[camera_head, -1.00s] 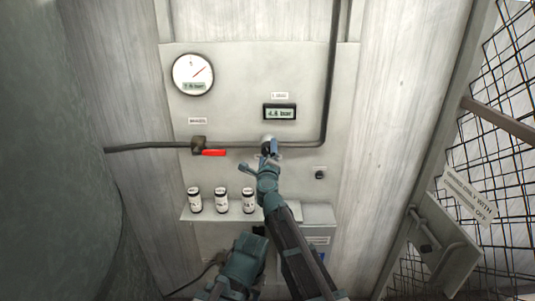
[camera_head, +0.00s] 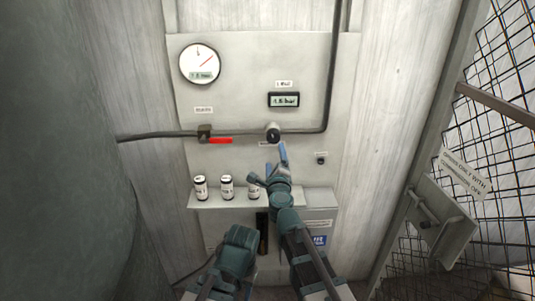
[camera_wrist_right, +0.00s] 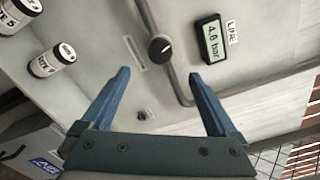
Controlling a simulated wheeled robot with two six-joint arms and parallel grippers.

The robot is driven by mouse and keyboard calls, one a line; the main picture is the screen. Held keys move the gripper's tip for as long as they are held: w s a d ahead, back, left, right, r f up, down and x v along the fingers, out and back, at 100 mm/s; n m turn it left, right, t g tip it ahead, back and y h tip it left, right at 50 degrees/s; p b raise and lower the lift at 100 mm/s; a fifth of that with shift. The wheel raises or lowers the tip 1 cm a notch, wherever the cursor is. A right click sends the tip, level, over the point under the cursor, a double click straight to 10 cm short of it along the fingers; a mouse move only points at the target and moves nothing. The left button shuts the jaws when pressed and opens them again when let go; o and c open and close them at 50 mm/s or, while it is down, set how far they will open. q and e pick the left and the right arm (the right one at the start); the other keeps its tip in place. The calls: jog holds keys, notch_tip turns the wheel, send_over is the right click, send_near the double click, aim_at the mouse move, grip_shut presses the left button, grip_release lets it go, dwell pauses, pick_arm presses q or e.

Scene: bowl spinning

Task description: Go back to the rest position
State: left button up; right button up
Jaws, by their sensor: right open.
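My right gripper (camera_head: 275,158) is open and empty in the head view, just below and in front of the black round knob (camera_head: 273,133) on the pipe. In the right wrist view its two blue fingers (camera_wrist_right: 160,74) are spread wide, with the knob (camera_wrist_right: 160,49) beyond and between them, apart from both. A teal part of my left arm (camera_head: 238,248) shows at the bottom of the head view; its fingers cannot be made out.
The wall panel carries a round gauge (camera_head: 200,63), a digital display (camera_head: 283,100) and a red-handled valve (camera_head: 219,141). Several labelled cans, one of them here (camera_head: 200,187), stand on a ledge. A wire-mesh gate (camera_head: 490,110) is at the right.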

jog(key=shift+s+d, duration=0.1)
jog(key=shift+s, duration=0.25)
